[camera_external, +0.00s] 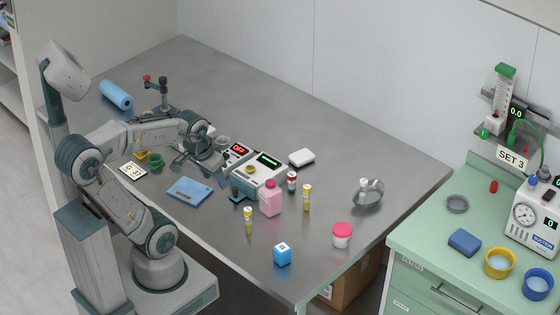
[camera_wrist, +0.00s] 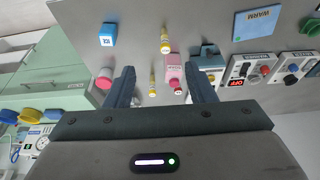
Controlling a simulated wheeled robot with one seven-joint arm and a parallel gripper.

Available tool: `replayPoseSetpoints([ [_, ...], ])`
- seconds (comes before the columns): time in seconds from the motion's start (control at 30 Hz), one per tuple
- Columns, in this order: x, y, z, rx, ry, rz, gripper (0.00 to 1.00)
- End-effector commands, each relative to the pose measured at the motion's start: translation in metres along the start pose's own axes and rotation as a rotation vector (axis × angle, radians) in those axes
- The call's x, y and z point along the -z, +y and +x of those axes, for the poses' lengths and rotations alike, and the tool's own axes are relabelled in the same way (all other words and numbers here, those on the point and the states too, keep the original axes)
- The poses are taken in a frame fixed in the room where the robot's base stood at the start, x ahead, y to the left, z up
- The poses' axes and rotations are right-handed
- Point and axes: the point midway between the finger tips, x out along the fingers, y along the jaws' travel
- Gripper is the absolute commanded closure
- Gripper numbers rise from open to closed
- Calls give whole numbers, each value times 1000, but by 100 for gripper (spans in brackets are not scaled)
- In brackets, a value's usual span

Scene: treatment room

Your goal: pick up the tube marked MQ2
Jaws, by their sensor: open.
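Two slim yellow tubes stand on the steel table, one nearer the front (camera_external: 249,220) and one behind and to the right (camera_external: 307,198). A red-capped tube (camera_external: 292,181) stands behind the pink bottle. The markings are too small to read, so I cannot tell which is MQ2.
A pink bottle (camera_external: 271,199) stands close to the tubes. A display device (camera_external: 262,175), a blue pad (camera_external: 189,190), a blue cube (camera_external: 282,254), a red-lidded jar (camera_external: 342,235) and a metal bowl (camera_external: 368,194) are around. The table's front middle is mostly clear.

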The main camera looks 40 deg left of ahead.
Motion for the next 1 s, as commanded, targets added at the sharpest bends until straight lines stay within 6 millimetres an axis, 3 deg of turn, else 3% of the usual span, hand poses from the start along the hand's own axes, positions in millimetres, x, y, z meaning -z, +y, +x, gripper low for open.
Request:
replayPoseSetpoints([
  [0.27,36,-6,36,30,-106,162,50],
  [0.6,80,-14,113,-29,-255,429,50],
  [0.73,89,-16,136,-62,-283,495,50],
  [1.0,91,-17,160,-88,-301,542,50],
])
